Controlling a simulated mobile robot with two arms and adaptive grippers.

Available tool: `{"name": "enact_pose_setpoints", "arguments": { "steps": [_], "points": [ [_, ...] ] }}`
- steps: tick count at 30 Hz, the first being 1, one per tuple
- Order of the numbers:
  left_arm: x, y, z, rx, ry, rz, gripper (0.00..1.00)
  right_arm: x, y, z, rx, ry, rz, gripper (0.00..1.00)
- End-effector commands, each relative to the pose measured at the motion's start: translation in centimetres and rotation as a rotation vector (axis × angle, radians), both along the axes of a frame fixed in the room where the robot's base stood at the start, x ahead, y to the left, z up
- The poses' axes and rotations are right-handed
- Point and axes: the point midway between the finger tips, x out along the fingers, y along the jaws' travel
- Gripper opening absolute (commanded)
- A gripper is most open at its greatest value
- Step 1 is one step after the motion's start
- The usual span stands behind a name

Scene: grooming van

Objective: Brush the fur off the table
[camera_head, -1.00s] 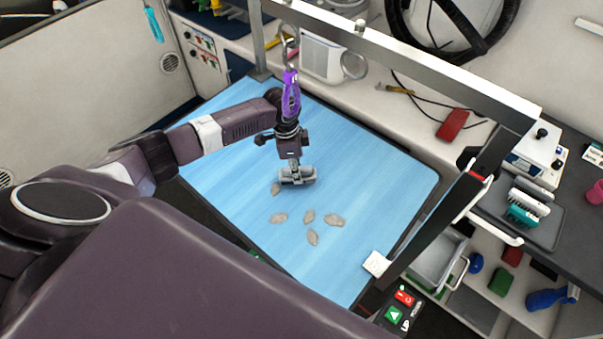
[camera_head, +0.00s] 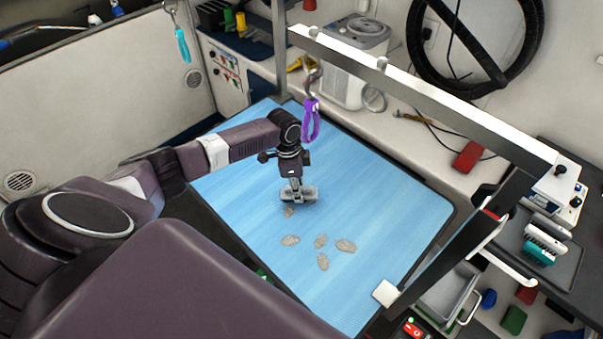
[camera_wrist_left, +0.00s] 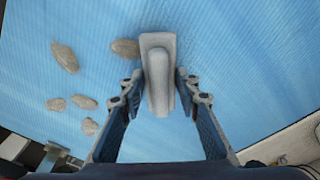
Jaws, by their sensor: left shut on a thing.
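The blue grooming table (camera_head: 390,200) carries several grey-beige fur tufts: one (camera_head: 288,211) right at the brush, the others (camera_head: 320,241) in a loose group nearer the front. My left gripper (camera_head: 295,184) points down and is shut on the grey brush (camera_head: 299,196), which is low over the table; whether it touches the surface I cannot tell. In the left wrist view the brush (camera_wrist_left: 158,75) sits between the two fingers, with tufts (camera_wrist_left: 65,57) to its left. My right gripper is out of view.
A metal grooming arm (camera_head: 420,88) spans above the table's back and right side, with a purple loop (camera_head: 311,118) hanging near my left wrist. A white clamp (camera_head: 385,293) sits at the table's front right corner. The table's right part is clear.

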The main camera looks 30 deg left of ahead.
Motion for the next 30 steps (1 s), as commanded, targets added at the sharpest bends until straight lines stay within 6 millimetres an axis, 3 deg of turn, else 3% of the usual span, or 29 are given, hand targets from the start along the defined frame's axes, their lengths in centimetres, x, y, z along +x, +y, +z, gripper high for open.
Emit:
{"name": "enact_pose_setpoints", "arguments": {
  "steps": [30],
  "points": [
    [-1.6, -6.7, 0.0, -0.008, 0.006, -0.005, 0.11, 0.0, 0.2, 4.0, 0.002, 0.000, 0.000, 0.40]
  ]
}}
